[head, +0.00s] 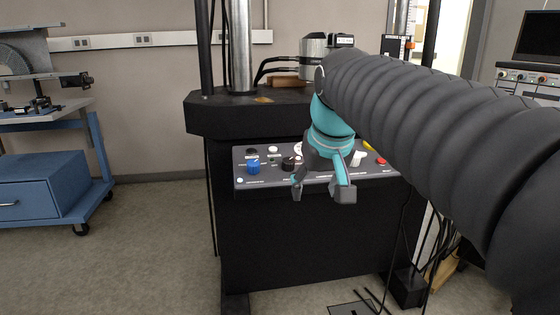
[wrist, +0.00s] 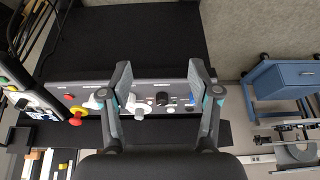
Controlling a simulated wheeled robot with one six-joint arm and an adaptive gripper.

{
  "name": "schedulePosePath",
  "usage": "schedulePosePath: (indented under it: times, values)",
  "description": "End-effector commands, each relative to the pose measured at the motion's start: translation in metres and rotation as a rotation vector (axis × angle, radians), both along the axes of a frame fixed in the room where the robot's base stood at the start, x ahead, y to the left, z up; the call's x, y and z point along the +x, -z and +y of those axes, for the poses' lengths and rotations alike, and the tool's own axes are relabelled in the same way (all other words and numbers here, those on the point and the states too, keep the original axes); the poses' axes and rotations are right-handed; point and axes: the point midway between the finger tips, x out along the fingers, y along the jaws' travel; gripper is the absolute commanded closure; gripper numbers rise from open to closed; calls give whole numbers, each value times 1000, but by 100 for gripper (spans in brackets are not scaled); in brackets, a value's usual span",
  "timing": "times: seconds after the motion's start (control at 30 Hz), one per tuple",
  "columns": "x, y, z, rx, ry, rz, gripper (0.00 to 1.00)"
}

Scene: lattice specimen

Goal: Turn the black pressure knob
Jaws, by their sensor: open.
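The black pressure knob (head: 289,162) sits on the sloped control panel (head: 240,180) of the black machine, between a blue knob (head: 253,166) and my gripper. My gripper (head: 320,190) hangs in front of the panel with its fingers apart and nothing between them. In the head view it covers the middle of the panel. In the wrist view my gripper (wrist: 160,76) is open, and the black knob (wrist: 162,98) appears in the gap between the fingers. The gripper looks clear of the knob, but the exact distance cannot be told.
A white knob (head: 357,158) and a red button (head: 380,161) are on the panel's right part. A steel column (head: 241,50) rises behind the panel. A blue wheeled cart (head: 45,185) stands at the left. The floor between cart and machine is free.

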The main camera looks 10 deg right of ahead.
Motion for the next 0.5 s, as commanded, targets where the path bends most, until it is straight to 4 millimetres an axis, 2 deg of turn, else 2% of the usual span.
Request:
schedulePosePath:
  times: [0.03,0.2,0.4,0.5]
  values:
    - [22,-12,0,0,-1,5,38]
    - [80,-47,0,-1,-5,21,38]
    - [140,-71,1,-3,-10,39,38]
    - [163,-77,1,-3,-12,46,38]
